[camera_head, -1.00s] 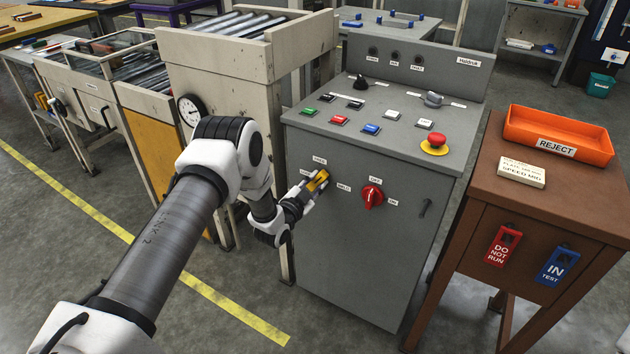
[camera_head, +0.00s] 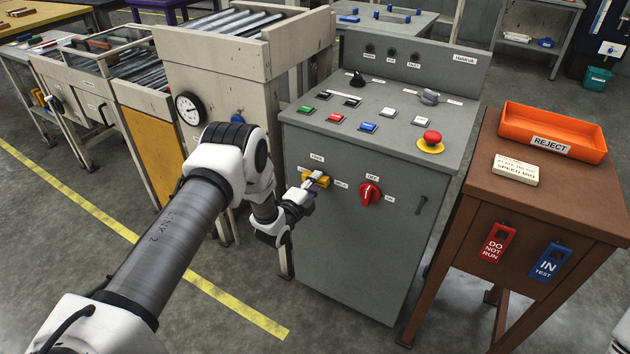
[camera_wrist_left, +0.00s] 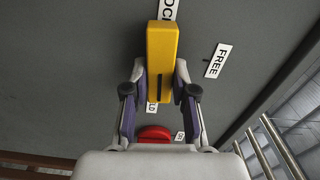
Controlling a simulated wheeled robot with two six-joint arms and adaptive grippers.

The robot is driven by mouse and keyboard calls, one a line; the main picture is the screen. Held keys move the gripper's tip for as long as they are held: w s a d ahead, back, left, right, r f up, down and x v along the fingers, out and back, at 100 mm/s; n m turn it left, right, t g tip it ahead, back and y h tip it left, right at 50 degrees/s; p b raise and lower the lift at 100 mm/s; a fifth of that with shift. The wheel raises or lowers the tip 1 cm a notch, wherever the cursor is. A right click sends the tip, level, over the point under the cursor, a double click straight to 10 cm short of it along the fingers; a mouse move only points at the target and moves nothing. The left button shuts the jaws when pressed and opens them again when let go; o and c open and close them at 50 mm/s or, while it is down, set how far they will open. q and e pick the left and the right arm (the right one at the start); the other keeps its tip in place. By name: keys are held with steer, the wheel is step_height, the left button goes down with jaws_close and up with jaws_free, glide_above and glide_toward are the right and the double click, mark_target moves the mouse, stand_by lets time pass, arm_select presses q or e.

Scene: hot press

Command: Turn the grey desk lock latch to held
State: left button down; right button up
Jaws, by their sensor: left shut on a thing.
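The latch is a yellow bar handle (camera_head: 320,180) on the front of the grey desk (camera_head: 350,240), left of a red rotary switch (camera_head: 370,194). My left gripper (camera_head: 309,189) is at the latch and shut on it. In the left wrist view the yellow handle (camera_wrist_left: 163,50) lies between the two fingers (camera_wrist_left: 160,88), which flank its near end. In the head view the handle lies nearly level, sloping slightly down to the right. My right gripper is out of view.
The desk top carries coloured buttons, black and grey knobs and a red emergency button (camera_head: 432,139). A brown stand (camera_head: 540,200) with an orange REJECT tray (camera_head: 553,121) is at the right. A beige roller machine (camera_head: 240,80) is at the left.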

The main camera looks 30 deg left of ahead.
arm_select(q)
steer(key=shift+m, duration=0.6)
steer(key=c, duration=0.9)
jaws_free()
steer(key=shift+f, duration=0.1)
steer(key=shift+c, duration=0.2)
steer(key=s, duration=1.2)
steer(key=shift+a, duration=0.15)
